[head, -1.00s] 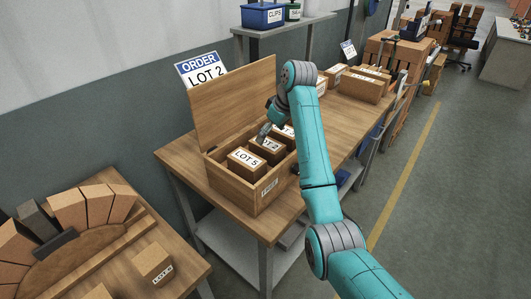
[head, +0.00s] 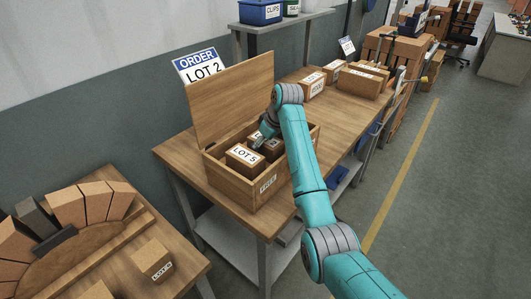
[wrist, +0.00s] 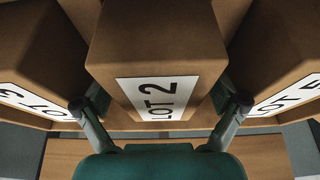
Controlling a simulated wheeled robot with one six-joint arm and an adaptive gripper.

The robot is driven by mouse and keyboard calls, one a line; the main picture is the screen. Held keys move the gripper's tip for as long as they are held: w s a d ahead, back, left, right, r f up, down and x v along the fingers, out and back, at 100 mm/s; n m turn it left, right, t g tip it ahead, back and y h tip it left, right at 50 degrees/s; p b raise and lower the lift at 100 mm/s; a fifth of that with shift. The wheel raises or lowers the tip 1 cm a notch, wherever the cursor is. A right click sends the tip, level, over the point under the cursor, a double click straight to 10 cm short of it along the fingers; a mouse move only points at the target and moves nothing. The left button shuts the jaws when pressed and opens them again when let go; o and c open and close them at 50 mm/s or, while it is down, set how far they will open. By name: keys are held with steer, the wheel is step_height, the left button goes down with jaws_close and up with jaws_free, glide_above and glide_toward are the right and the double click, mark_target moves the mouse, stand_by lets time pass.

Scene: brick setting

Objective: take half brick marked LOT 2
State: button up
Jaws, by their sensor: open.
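The half brick marked LOT 2 (wrist: 160,65) fills the middle of the wrist view, its white label facing up and towards my gripper (wrist: 160,106). My gripper is open, with one finger on each side of this brick. I cannot tell whether the fingers touch it. A LOT 3 brick (wrist: 35,60) is to its left and a LOT 5 brick (wrist: 290,60) to its right. In the head view my gripper (head: 263,134) is inside the open wooden box (head: 228,182), behind the LOT 5 brick (head: 244,157). The LOT 2 brick is mostly hidden there.
The box's raised lid (head: 232,100) stands at the back left, by the ORDER LOT 2 sign (head: 200,67). More bricks (head: 357,82) lie further along the workbench (head: 180,150). An arch of bricks (head: 68,207) lies on the table at lower left.

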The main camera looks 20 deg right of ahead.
steer(key=shift+f, duration=0.2)
stand_by(0.6)
jaws_close()
